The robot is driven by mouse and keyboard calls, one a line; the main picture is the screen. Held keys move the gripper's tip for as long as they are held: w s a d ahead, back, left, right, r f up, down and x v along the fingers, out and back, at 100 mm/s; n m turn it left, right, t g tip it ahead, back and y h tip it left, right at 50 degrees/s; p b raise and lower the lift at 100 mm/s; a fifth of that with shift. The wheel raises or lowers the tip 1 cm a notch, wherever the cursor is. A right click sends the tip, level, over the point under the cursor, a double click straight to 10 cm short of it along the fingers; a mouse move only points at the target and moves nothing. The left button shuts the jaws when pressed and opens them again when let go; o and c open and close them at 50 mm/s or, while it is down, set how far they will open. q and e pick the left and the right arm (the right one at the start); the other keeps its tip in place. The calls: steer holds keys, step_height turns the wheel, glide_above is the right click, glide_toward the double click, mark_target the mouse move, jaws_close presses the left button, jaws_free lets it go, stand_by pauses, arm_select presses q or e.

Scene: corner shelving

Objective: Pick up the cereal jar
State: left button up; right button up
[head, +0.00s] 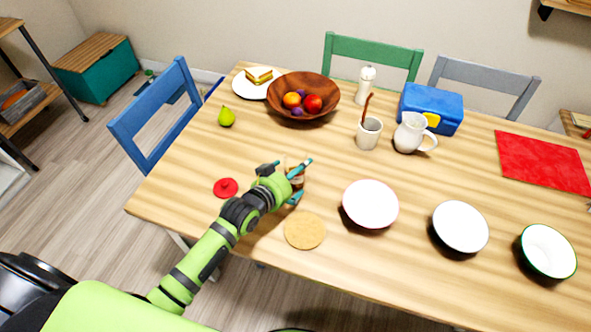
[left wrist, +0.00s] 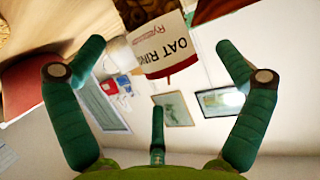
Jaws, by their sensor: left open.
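The cereal jar, with a white label reading "OAT RIN…" and a red band (left wrist: 165,50), is in the upper middle of the left wrist view. In the head view it is mostly hidden by my left gripper. My left gripper (head: 301,181) is open near the table's front edge, its fingers spread about the jar. In the left wrist view the fingers (left wrist: 160,60) stand apart on both sides of the jar, with a gap visible. I cannot tell whether any finger touches it. My right gripper is not in view.
A red lid (head: 226,188) lies left of the gripper, and a round cork mat (head: 305,231) lies in front. A pink-white bowl (head: 370,205) is to the right. Behind are a wooden fruit bowl (head: 325,98), a utensil cup (head: 369,135) and a pitcher (head: 410,134). A green pear (head: 227,117) is back left.

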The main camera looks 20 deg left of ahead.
arm_select(q)
steer(key=shift+x, duration=0.8)
steer(key=shift+w+d+f, duration=0.1)
steer(key=shift+w+f, duration=0.05)
steer(key=shift+w, duration=0.2)
steer(key=shift+w+f, duration=0.1)
steer(key=c, duration=1.4)
steer(key=shift+r, duration=0.2)
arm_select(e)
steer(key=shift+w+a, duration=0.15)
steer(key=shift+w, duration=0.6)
